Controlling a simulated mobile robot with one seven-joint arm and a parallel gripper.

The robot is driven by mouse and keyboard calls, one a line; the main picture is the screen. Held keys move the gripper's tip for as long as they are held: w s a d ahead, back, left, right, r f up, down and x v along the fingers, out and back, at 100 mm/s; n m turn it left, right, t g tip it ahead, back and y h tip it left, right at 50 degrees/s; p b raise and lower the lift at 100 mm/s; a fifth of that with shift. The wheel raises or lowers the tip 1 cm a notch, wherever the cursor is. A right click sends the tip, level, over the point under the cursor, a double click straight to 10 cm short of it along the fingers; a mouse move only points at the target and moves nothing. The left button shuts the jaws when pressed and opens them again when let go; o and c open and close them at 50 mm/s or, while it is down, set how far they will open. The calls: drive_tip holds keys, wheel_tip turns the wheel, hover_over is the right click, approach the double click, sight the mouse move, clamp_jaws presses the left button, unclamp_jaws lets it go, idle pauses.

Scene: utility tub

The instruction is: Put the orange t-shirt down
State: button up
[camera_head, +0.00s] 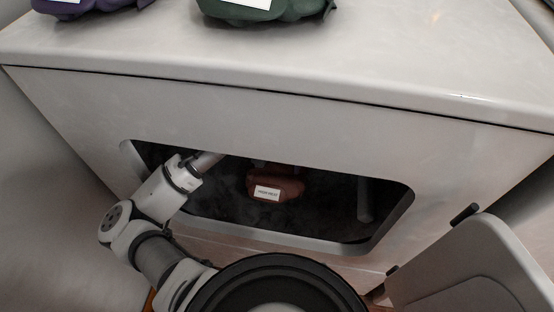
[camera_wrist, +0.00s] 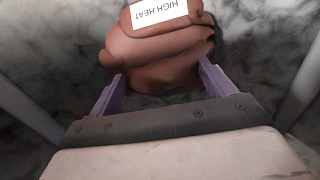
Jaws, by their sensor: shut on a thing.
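The orange t-shirt (camera_head: 275,186) is a folded, rusty-orange bundle with a white label, seen inside the machine's opening in the head view. In the wrist view the t-shirt (camera_wrist: 165,52) lies between the two purple fingers of my gripper (camera_wrist: 160,84), and its label reads "HIGH HEAT". My gripper is shut on it, one finger on each side. In the head view the opening's upper edge hides most of my gripper. I cannot tell whether the t-shirt touches the drum floor.
The white machine (camera_head: 300,125) has a wide opening with a dark mottled interior (camera_head: 225,205). A post-like bar (camera_head: 364,200) stands inside at right. The open door (camera_head: 480,265) is at lower right. A purple bundle (camera_head: 85,8) and a green bundle (camera_head: 265,12) lie on top.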

drive_tip(key=shift+f, duration=0.45)
drive_tip(key=o, duration=1.3)
drive_tip(key=shift+r, duration=0.1)
wheel_tip(320, 180, up, 8)
drive_tip(key=p, duration=0.2)
drive_tip(key=shift+r+p, duration=0.25)
drive_tip(key=shift+p, duration=0.15)
